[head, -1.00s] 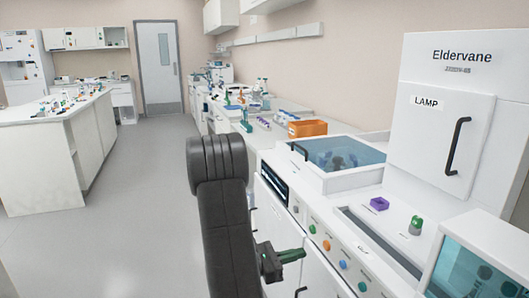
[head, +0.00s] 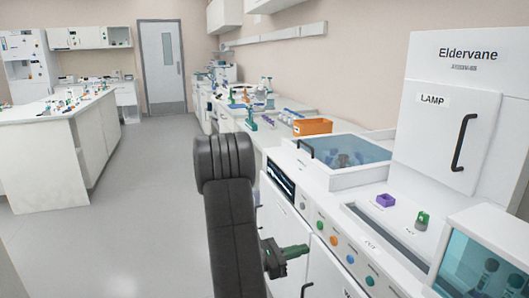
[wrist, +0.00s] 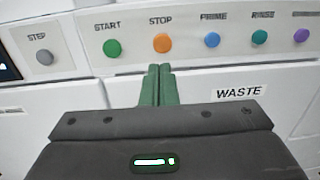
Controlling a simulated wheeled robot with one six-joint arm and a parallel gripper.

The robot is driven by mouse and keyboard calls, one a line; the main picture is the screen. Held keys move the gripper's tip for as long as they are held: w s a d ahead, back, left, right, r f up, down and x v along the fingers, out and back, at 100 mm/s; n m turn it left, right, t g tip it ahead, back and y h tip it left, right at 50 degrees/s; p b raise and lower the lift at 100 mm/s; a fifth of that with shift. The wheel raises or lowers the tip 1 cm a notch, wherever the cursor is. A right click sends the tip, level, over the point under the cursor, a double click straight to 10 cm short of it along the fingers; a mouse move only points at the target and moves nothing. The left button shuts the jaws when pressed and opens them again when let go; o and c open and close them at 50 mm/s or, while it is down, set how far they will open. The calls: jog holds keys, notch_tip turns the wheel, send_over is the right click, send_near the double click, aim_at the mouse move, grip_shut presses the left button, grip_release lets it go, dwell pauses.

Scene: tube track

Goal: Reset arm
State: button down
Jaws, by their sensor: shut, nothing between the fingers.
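My gripper (head: 300,250) is shut and empty, its green fingers side by side. In the head view my dark arm rises in front of the machine, with the gripper pointing right toward the machine's front. In the wrist view the fingertips of my gripper (wrist: 159,72) show just below the orange STOP button (wrist: 162,42). The green START button (wrist: 112,47) is to their left and the blue PRIME button (wrist: 211,40) to their right. I cannot tell from these views whether the fingertips touch the panel.
The machine has a LAMP door (head: 440,135) with a black handle, and a clear-lidded bay (head: 345,150). A purple holder (head: 386,200) and a green-capped item (head: 422,220) sit on its top. An orange bin (head: 312,127) stands behind. The floor (head: 150,220) at left is clear.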

jog(key=v, duration=0.6)
jog(key=x, duration=0.8)
jog(key=shift+p, duration=0.3)
